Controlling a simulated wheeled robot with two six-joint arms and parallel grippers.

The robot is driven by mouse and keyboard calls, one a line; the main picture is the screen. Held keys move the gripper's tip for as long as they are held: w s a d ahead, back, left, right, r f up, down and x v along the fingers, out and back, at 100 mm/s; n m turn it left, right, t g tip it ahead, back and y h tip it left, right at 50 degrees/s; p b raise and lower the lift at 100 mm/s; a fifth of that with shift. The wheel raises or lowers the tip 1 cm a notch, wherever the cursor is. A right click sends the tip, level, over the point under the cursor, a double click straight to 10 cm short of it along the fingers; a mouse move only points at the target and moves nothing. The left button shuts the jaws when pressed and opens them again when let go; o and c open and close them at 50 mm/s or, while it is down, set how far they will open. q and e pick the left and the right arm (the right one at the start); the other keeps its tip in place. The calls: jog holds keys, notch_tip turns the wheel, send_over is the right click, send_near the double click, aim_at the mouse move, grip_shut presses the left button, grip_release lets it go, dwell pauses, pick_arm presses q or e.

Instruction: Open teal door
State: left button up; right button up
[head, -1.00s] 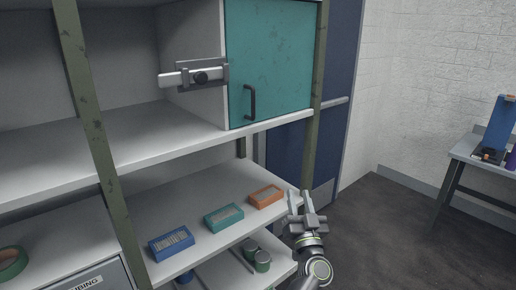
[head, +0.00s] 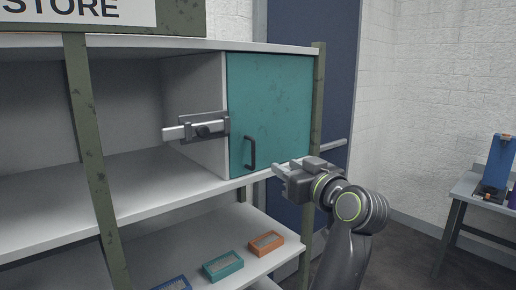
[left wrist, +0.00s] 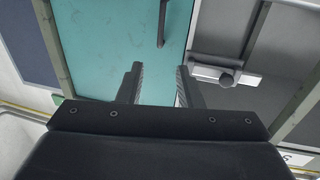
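The teal door (head: 270,105) is flush with the front of the upper shelf compartment and looks closed. Its dark vertical handle (head: 250,152) is at the lower left of the door. A slide bolt (head: 200,128) with a pale bar and dark knob sits just left of the door edge; I cannot tell whether it catches the door. My left gripper (head: 281,168) is in front of the door's lower right, apart from the handle. In the left wrist view, its fingers (left wrist: 158,85) are open and empty, with the handle (left wrist: 162,22) ahead. My right gripper is not in view.
The green shelf post (head: 318,100) stands right of the door. Orange (head: 266,243) and teal (head: 222,266) trays lie on the shelf below. A blue door with a bar (head: 335,145) is behind. A side table (head: 470,185) stands at the right.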

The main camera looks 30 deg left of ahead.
aim_at(254, 149)
pick_arm(q)
jog(key=p+x, duration=0.4)
jog(key=x, duration=1)
jog(key=shift+a, duration=0.2)
grip_shut()
